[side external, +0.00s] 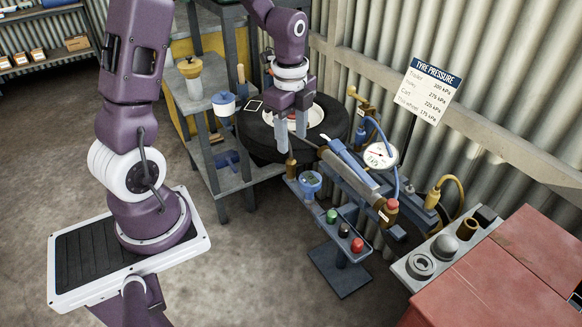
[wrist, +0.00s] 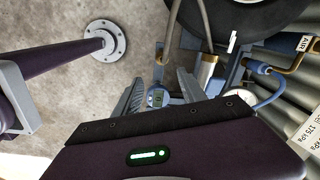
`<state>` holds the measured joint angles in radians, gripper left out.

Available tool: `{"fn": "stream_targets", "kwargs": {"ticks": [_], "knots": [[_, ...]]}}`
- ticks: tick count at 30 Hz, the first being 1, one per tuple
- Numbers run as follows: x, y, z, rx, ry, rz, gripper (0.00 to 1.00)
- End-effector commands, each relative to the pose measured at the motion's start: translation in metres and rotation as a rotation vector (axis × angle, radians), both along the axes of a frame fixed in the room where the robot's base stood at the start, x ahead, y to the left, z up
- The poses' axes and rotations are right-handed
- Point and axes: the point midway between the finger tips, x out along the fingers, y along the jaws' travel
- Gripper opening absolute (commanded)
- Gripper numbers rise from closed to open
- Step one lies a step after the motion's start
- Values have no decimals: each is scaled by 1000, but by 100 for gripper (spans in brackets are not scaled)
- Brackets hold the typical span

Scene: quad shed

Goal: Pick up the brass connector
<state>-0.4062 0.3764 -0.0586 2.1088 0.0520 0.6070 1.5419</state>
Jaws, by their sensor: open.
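A small brass-coloured fitting (side external: 291,167) stands upright at the left end of the blue pump stand in the side view, just below my gripper's fingertips. A small brass piece (wrist: 158,59) also shows in the wrist view, just beyond the fingertips; it looks like the same fitting. My gripper (side external: 292,142) points down with its two fingers apart. In the wrist view my gripper (wrist: 160,77) is open, with nothing visibly held between the fingers. I cannot tell whether a finger touches the fitting.
A blue gauge (side external: 311,182) stands close by on the stand, beside the pump barrel (side external: 347,170). A dark tyre (side external: 256,138) lies behind. A white dial (side external: 380,155), a button panel (side external: 344,231) and a red cabinet (side external: 500,285) are to the right. Open floor lies front left.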

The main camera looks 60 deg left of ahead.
Motion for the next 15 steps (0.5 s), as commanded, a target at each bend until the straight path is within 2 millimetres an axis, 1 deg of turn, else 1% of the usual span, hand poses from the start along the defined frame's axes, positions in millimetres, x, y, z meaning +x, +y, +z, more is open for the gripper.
{"fn": "stream_targets", "kwargs": {"ticks": [1, 3, 8, 11, 15], "knots": [[2, 7, -16, -11, 25, -50, 49], [5, 13, -29, -19, 40, -112, 49], [6, 15, -51, -23, 49, -147, 49], [5, 15, -67, -24, 51, -145, 49], [6, 16, -94, -24, 50, -144, 49]]}}
